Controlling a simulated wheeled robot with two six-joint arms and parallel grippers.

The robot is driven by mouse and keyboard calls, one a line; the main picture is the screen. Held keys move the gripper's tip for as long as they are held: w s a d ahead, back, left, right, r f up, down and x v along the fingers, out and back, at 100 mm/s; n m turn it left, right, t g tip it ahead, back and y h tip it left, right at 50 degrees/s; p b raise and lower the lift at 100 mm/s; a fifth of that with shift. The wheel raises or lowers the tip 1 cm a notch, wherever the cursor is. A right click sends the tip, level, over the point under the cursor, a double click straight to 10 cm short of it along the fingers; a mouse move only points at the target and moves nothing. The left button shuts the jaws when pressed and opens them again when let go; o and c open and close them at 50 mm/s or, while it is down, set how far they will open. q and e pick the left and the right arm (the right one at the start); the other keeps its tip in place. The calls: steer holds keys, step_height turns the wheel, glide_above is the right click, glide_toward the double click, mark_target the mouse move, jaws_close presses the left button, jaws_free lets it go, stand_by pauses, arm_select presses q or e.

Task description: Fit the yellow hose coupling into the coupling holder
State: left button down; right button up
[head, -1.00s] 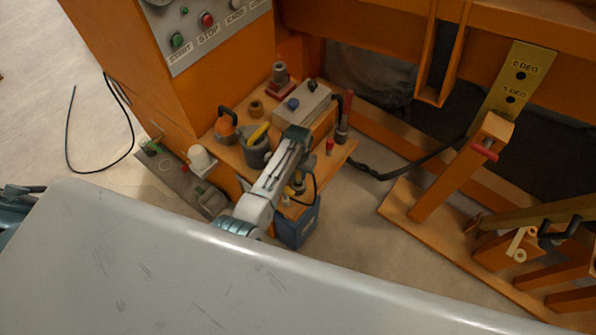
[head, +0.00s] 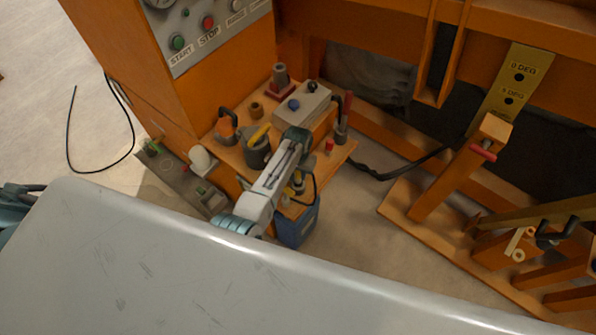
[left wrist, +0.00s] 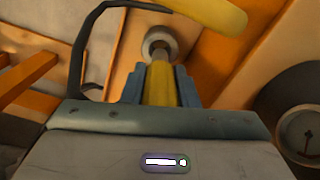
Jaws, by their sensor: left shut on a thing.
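My left gripper (left wrist: 160,82) is shut on the yellow hose coupling (left wrist: 159,88) in the left wrist view. The coupling lies lengthwise between the two blue-grey fingers. A round grey metal ring with a dark centre (left wrist: 158,46) shows just beyond its far end; I cannot tell whether it belongs to the coupling or to a holder. In the head view my left arm reaches over the front of the orange shelf and mostly hides the gripper and coupling. I cannot clearly pick out the coupling holder. My right gripper is not in view.
The orange shelf (head: 228,155) carries a grey cup (head: 256,157) with a yellow-handled thing, a grey box (head: 302,103) and a red-based post (head: 280,78). A blue container (head: 298,226) is below its front edge. A black hose loop (left wrist: 82,45) is near the fingers.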

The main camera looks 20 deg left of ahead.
mark_target(298, 179)
arm_select(q)
steer(key=shift+f+b, duration=1.8)
steer(key=shift+f, duration=0.6)
steer(key=shift+r, duration=0.15)
steer(key=shift+r+p, duration=2)
steer(key=shift+p, duration=0.35)
steer(key=shift+p, duration=0.55)
stand_by(0.3)
steer(key=shift+f+b, duration=1.8)
steer(key=shift+f, duration=0.4)
steer(key=c, duration=1.1)
jaws_free()
